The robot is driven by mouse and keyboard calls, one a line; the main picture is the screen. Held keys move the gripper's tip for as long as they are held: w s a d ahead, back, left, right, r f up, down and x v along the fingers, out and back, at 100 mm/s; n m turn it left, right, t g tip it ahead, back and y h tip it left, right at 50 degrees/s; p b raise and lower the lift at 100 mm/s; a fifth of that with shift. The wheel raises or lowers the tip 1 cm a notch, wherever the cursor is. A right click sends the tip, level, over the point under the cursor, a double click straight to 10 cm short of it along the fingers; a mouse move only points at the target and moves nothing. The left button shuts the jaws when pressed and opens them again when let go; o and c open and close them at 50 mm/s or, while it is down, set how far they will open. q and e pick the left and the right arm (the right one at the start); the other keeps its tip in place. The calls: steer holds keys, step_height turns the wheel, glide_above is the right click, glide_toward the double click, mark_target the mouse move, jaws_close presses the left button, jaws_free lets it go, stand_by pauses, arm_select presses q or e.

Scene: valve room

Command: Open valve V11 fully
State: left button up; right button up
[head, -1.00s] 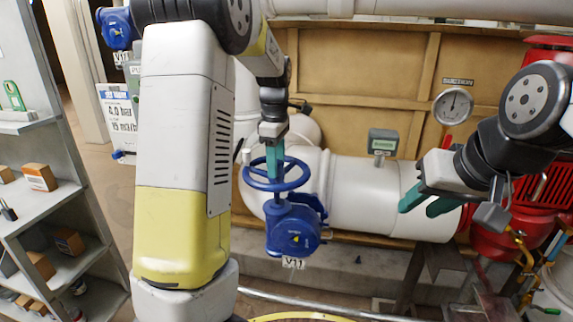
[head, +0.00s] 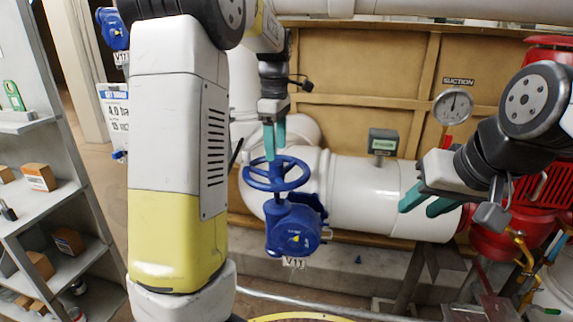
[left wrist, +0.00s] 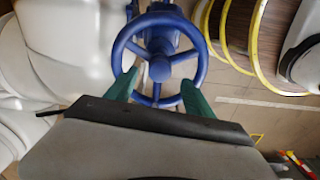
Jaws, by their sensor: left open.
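Valve V11 is a blue valve with a round handwheel (head: 276,174) on top and a blue gearbox body (head: 293,232) below. A tag reading V11 (head: 293,262) hangs under the body. My left gripper (head: 274,150) points down just above the far side of the wheel, its green fingers open. The left wrist view shows the wheel (left wrist: 159,68) ahead of the fingers, with its near rim between the two fingertips (left wrist: 153,90); I cannot tell whether they touch it. My right gripper (head: 425,205) is open and empty, right of the valve before the white pipe.
A white pipe (head: 365,200) runs behind the valve. A suction gauge (head: 453,106) and red pump (head: 505,235) stand right. A shelf with boxes (head: 40,177) is at left. Another blue valve (head: 114,30) is at upper left. A yellow hose (head: 290,317) lies on the floor.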

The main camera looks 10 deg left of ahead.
arm_select(q)
steer(key=m, duration=0.5)
steer(key=shift+m, duration=0.3)
steer(key=m, duration=0.4)
steer(key=shift+m, duration=0.3)
steer(key=m, duration=0.5)
steer(key=shift+m, duration=0.3)
steer(key=m, duration=0.5)
steer(key=shift+m, duration=0.3)
